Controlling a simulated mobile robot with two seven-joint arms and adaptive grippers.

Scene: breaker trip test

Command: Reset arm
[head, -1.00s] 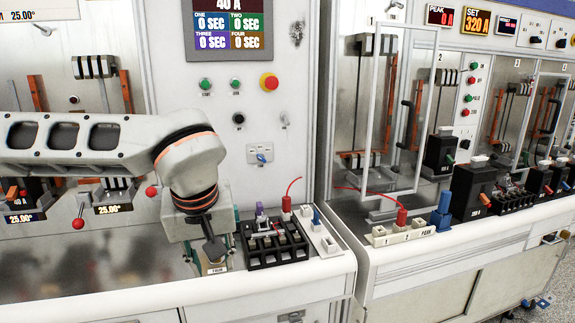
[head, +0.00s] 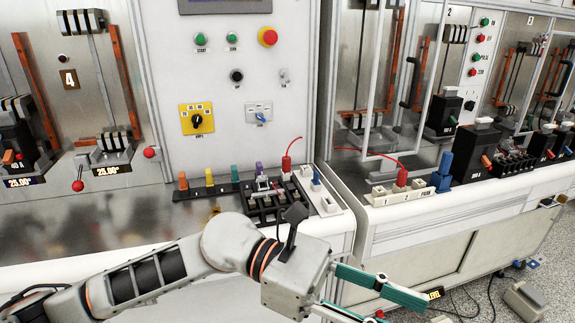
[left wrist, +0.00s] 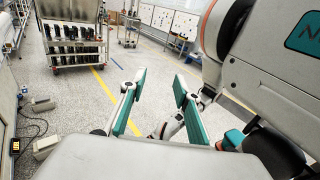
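My left gripper (head: 400,308) reaches in from the left at the bottom of the head view, in front of the bench, pointing right. Its two teal fingers are apart with nothing between them. The left wrist view also shows this gripper (left wrist: 159,76) open and empty over the open floor. A black terminal block (head: 275,202) with a red plug (head: 287,165) sits on the bench ledge beyond my left arm, apart from the gripper.
The test bench (head: 90,225) runs along the back, with a yellow-plated knob (head: 197,119) and a red button (head: 267,37). A blue plug (head: 441,172) stands on the right ledge. Grey boxes (head: 525,300) and cables lie on the floor. A cart (left wrist: 75,45) stands far off.

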